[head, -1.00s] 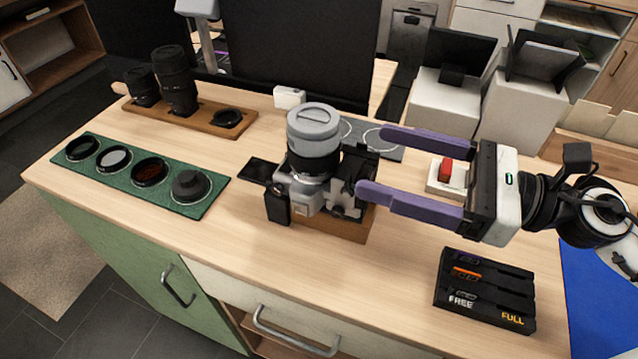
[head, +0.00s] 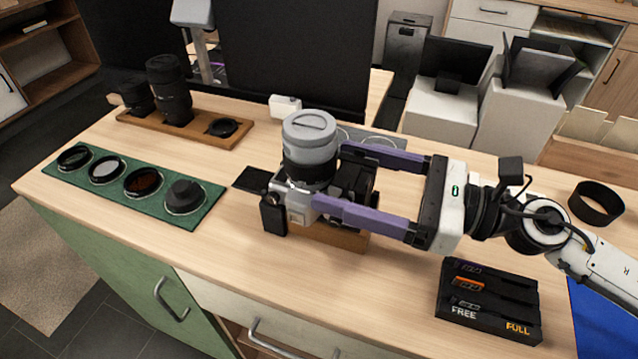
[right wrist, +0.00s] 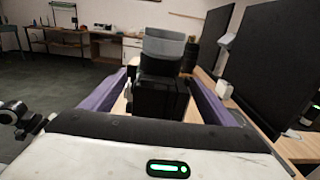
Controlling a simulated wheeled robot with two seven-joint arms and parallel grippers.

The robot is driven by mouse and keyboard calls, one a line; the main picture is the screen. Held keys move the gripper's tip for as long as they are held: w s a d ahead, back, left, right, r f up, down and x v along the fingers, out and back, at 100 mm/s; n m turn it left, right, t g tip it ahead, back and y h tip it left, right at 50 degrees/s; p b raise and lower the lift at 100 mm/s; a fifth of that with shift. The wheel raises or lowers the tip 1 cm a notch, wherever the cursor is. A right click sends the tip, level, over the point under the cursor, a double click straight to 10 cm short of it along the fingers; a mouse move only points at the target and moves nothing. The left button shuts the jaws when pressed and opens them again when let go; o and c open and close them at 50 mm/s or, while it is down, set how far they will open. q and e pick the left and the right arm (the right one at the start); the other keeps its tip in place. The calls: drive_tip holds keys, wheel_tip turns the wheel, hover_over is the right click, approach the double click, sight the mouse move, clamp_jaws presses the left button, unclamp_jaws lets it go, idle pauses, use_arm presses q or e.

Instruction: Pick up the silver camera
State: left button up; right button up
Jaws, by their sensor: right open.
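The silver camera (head: 299,202) rests on a wooden block (head: 340,239) on the table, its big grey lens (head: 309,137) pointing up. My right gripper (head: 328,176) is open, with its purple fingers on either side of the camera's black back part. In the right wrist view the camera (right wrist: 160,98) stands between the two spread fingers (right wrist: 160,92). I cannot tell whether either finger touches it. My left gripper is not in view.
A black battery tray (head: 489,300) lies at the front right. A green mat (head: 100,192) with round filters lies at the left, and a wooden lens tray (head: 200,134) stands behind it. A dark screen (head: 295,60) rises behind the camera.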

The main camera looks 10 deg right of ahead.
sight(324, 165)
drive_tip(key=p+x, duration=0.3)
drive_tip(key=x, duration=0.1)
drive_tip(key=shift+w+r, duration=0.1)
drive_tip(key=shift+r, duration=0.2)
drive_tip(key=shift+w+a+f, duration=0.1)
drive_tip(key=shift+w+a, duration=0.1)
drive_tip(key=shift+a, duration=0.05)
drive_tip(key=shift+w+a+f, duration=0.1)
drive_tip(key=shift+a+f, duration=0.05)
drive_tip(key=shift+a, duration=0.05)
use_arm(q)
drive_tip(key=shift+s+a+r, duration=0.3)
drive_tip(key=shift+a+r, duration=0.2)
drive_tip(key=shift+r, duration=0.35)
use_arm(e)
drive_tip(key=shift+c, duration=0.2)
drive_tip(key=c, duration=1.4)
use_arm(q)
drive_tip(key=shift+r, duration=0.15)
use_arm(e)
drive_tip(key=shift+w+d+r, duration=0.1)
drive_tip(key=shift+r, duration=0.15)
drive_tip(key=shift+c, duration=1.2)
